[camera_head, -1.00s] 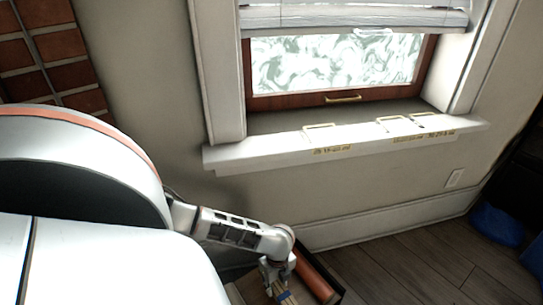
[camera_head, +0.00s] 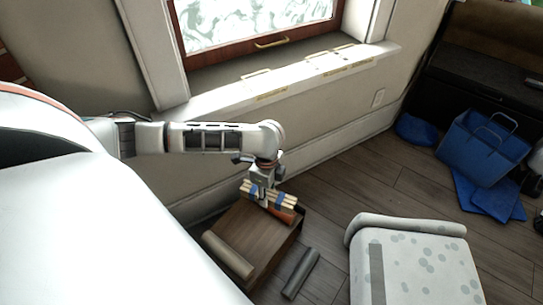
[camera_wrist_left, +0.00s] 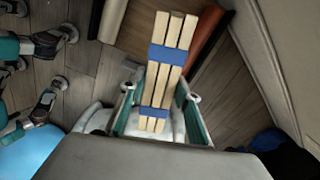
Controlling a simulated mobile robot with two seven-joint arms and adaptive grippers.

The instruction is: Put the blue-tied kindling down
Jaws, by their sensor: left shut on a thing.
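The blue-tied kindling (camera_head: 277,198) is a small bundle of pale sticks with blue bands. My left gripper (camera_head: 264,184) is shut on it and points down, above the far end of a brown wooden box (camera_head: 242,226). I cannot tell whether the bundle touches the box or the reddish-brown roll beside it. In the left wrist view the kindling (camera_wrist_left: 172,45) lies lengthwise between the gripper's fingers (camera_wrist_left: 158,108), its two blue bands in plain sight. The right gripper is not in view.
A reddish-brown roll (camera_head: 289,215) lies at the box's far right edge. Grey-brown rolls lie near the box, one at its front left (camera_head: 228,254) and one on the floor (camera_head: 300,273). A pale spotted seat (camera_head: 425,265) stands right. A blue bag (camera_head: 483,148) is farther off; floor between is clear.

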